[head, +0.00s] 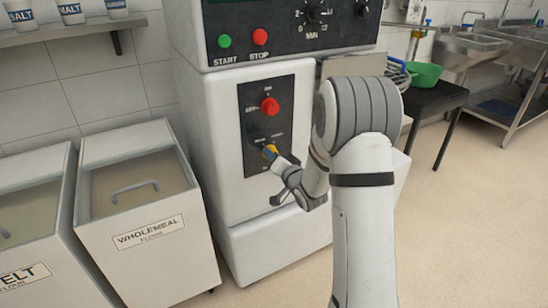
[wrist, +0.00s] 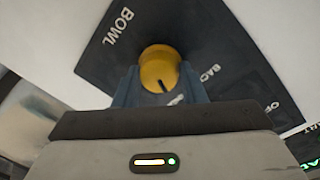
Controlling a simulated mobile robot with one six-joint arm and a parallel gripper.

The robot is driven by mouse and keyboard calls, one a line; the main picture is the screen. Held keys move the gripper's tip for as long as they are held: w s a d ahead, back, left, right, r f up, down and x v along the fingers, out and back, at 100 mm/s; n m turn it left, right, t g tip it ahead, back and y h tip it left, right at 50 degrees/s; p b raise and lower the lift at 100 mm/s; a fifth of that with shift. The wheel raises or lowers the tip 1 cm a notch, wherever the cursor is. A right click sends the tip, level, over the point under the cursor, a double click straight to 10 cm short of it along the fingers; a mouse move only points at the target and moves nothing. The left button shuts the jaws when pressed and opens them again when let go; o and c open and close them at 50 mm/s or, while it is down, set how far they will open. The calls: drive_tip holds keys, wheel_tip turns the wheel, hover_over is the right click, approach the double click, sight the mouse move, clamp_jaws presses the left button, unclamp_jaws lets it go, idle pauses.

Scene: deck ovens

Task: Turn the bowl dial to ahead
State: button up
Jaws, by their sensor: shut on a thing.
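The bowl dial is a yellow round knob (wrist: 159,66) on a dark panel, and a small part of its yellow shows in the head view (head: 269,150). A dark pointer line on its face runs toward the lower edge in the wrist view. My gripper (wrist: 160,84) is shut on the dial, one blue-grey finger on each side. In the head view my gripper (head: 274,157) reaches the lower part of the panel. "BOWL" and "BACK" can be read beside the dial; another marking below it is mostly hidden by my gripper. I cannot read "ahead".
A red knob (head: 269,106) sits above the dial on the same panel. Green START (head: 224,41) and red STOP (head: 260,37) buttons are higher up. Flour bins (head: 140,200) stand at the left. A black table (head: 432,98) with a green bowl is at the right; floor there is clear.

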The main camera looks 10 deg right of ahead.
drive_tip(key=shift+m, duration=0.6)
drive_tip(key=o, duration=1)
drive_tip(key=p+v, duration=0.1)
drive_tip(key=v, duration=0.6)
drive_tip(key=shift+s+d+r, duration=0.1)
drive_tip(key=shift+s, duration=0.25)
